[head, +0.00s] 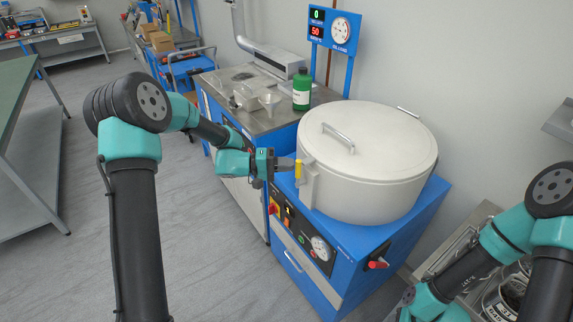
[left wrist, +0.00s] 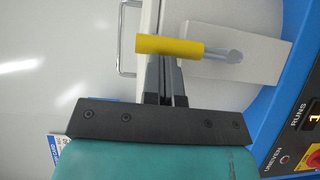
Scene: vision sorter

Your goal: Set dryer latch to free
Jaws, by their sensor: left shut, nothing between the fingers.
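The dryer is a white drum (head: 365,190) with a round lid (head: 368,140), on a blue cabinet. Its latch has a yellow grip (head: 298,170) on a plate at the drum's left side. In the left wrist view the yellow grip (left wrist: 170,47) lies sideways on a metal rod (left wrist: 220,54), in front of a pale plate (left wrist: 265,62). My left gripper (head: 291,163) is shut and empty, its fingertips right by the yellow grip. In the left wrist view the fingers (left wrist: 166,78) end close at the grip; I cannot tell whether they touch. My right gripper is out of view.
A green bottle (head: 302,90) and clear containers (head: 247,97) stand on the metal bench behind the dryer. A gauge panel (head: 335,30) rises beyond. Open floor (head: 215,255) lies left of the cabinet.

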